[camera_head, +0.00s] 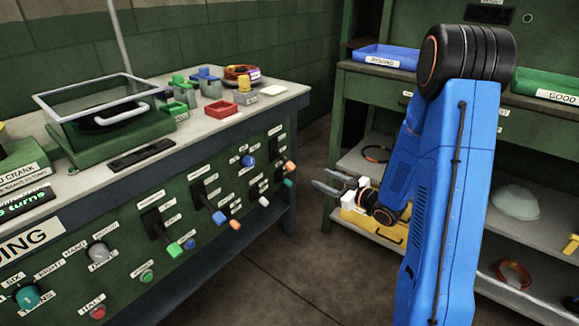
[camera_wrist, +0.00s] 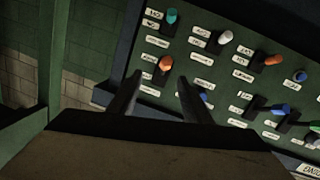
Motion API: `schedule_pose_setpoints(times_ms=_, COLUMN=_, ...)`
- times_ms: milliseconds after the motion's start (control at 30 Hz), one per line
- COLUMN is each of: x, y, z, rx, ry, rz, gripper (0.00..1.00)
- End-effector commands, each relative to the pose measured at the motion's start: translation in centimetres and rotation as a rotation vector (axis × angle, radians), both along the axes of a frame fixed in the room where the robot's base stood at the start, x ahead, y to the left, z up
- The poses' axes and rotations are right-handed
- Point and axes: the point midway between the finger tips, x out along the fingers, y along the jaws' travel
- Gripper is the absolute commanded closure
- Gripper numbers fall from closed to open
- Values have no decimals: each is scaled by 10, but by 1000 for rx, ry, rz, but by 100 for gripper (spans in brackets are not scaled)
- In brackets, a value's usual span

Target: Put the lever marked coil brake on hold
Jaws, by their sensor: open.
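The green control panel (camera_head: 215,205) on the bench front carries several levers with coloured knobs. Its labels are too small to read, so I cannot tell which lever is marked coil brake. At its right end are an orange knob (camera_head: 290,167) and a teal knob (camera_head: 289,183). White (camera_head: 264,201), orange (camera_head: 235,224) and green (camera_head: 175,250) knobs sit further left. My gripper (camera_head: 322,179) is open and empty, right of the panel and apart from it. In the wrist view my fingertips (camera_wrist: 160,78) frame an orange knob (camera_wrist: 165,63); a teal knob (camera_wrist: 172,15) shows above.
The bench top (camera_head: 290,95) holds a green crank box with a clear cover (camera_head: 105,100), a red tray (camera_head: 219,109) and small coloured parts. A shelf unit on the right holds a blue tray (camera_head: 385,57) and a yellow bin (camera_head: 365,222). Floor between them is clear.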

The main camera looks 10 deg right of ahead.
Motion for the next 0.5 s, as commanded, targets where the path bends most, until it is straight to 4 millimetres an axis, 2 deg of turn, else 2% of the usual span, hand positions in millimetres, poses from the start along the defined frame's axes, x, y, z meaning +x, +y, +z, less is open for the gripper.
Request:
schedule_pose_setpoints(times_ms=100, x=-5, y=1, z=-7, rx=60, ry=-29, rz=38, gripper=55)
schedule_pose_setpoints(times_ms=267, x=-9, y=3, z=-8, rx=101, ry=-52, rz=62, gripper=55)
schedule_pose_setpoints(times_ms=500, x=4, y=13, z=-8, rx=105, ry=-55, rz=67, gripper=55)
